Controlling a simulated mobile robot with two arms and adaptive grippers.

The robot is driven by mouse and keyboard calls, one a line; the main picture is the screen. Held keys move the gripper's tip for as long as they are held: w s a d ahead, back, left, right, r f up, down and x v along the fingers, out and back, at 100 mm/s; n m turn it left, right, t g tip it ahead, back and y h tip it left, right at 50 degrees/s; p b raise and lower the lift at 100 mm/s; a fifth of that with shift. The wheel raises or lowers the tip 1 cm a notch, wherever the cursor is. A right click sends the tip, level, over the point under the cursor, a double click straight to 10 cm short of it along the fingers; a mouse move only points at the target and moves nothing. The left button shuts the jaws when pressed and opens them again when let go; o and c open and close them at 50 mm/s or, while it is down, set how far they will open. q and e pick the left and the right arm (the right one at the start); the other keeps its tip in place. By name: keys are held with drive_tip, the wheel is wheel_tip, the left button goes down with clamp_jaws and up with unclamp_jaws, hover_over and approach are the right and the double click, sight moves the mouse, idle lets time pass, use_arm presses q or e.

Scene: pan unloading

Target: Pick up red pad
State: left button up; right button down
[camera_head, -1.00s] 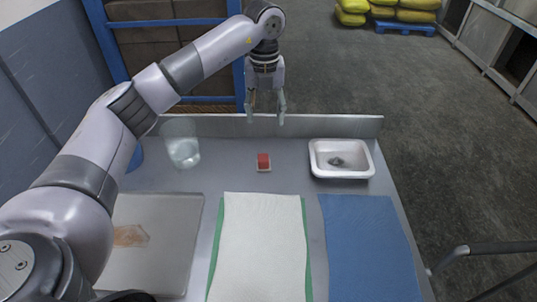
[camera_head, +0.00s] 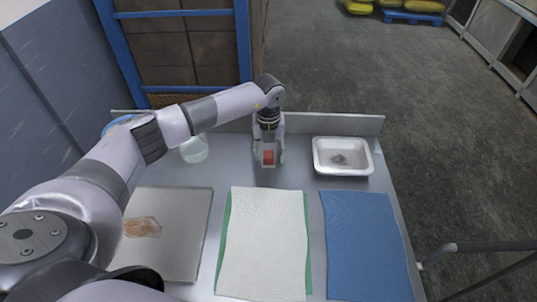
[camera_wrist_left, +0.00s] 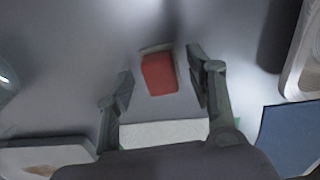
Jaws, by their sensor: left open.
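The red pad (camera_head: 268,157) is a small red block with a pale base, near the back middle of the metal table. It also shows in the left wrist view (camera_wrist_left: 159,74). My left gripper (camera_head: 268,160) is above the table with its fingers on either side of the pad. In the left wrist view the open fingers (camera_wrist_left: 160,83) flank the pad, with gaps visible on both sides. The right gripper is not in view.
A white tray (camera_head: 321,160) stands to the right of the pad. A clear glass (camera_head: 194,150) is at the left, partly behind my arm. A stained board (camera_head: 185,235), a white cloth (camera_head: 264,240) over green, and a blue cloth (camera_head: 365,245) lie in front.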

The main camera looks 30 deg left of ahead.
sight(269, 154)
use_arm(q)
drive_tip(key=shift+f, duration=0.35)
drive_tip(key=shift+c, duration=0.2)
clamp_jaws()
drive_tip(key=shift+r, duration=0.1)
wheel_tip(269, 154, up, 20)
drive_tip(key=b, duration=0.5)
idle(0.3)
